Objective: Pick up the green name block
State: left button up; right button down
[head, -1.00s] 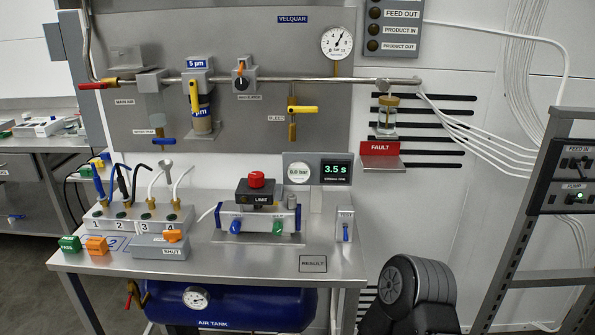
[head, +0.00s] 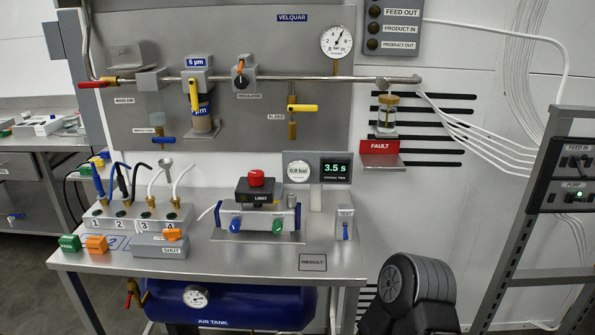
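The green name block (head: 70,243) sits at the front left corner of the steel table. It is beside an orange block (head: 96,244) on its right, and small white lettering shows on its front. Neither of my grippers can be made out in the head view. A dark, ribbed part of my own right arm (head: 420,283) shows at the bottom right, but no fingertips are visible on it. Nothing covers the green block.
On the steel table (head: 230,270), a numbered manifold (head: 135,215) with hoses stands behind the blocks, and a grey shut-off box (head: 160,247) is to their right. A valve unit with a red button (head: 256,179) stands mid-table. The table's front middle is mostly clear.

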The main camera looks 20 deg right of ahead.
aim_at(69, 243)
jog(key=i+j+u, duration=0.35)
jog(key=i+j, duration=0.7)
